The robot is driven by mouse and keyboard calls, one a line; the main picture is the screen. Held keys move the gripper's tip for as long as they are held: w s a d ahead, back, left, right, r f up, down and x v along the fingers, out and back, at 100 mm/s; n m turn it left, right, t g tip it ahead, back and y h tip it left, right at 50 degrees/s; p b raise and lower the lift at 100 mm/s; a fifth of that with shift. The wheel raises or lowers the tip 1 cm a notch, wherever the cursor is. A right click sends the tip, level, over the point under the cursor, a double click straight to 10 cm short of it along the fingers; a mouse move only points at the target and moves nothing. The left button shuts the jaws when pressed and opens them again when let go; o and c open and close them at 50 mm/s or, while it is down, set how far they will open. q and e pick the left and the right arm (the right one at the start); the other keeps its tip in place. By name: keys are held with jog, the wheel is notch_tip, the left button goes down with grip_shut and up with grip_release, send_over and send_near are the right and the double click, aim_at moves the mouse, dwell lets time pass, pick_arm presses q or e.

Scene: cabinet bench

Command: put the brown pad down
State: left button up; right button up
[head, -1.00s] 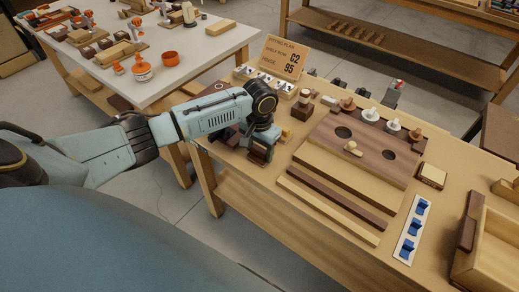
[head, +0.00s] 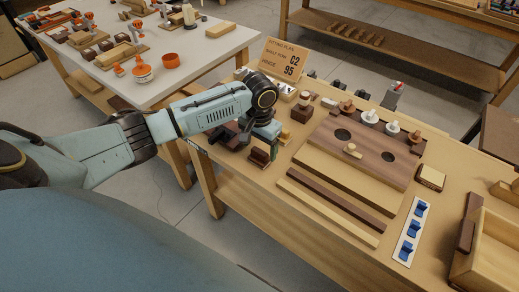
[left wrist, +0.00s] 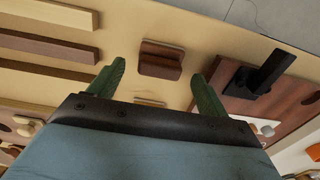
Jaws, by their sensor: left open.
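The brown pad (head: 259,158) is a small dark brown block with a raised part. It rests on the bench near its front left edge. In the left wrist view the pad (left wrist: 161,60) lies beyond and between my fingertips, with a gap on both sides. My left gripper (head: 268,145) is just above the pad, pointing down. Its two green fingers (left wrist: 158,80) are spread and hold nothing. My arm covers part of the bench behind the pad in the head view. My right gripper is not in view.
A dark brown strip (head: 334,205) and pale strips lie right of the pad, in front of a brown board with holes (head: 367,147). A black handle (left wrist: 266,72) on a brown base stands close beside the left gripper. A wooden tray (head: 490,255) is at far right.

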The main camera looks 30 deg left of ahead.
aim_at(260, 151)
pick_arm(q)
notch_tip(260, 151, up, 10)
jog(key=p, duration=0.1)
jog(key=shift+f, duration=0.2)
dwell(0.3)
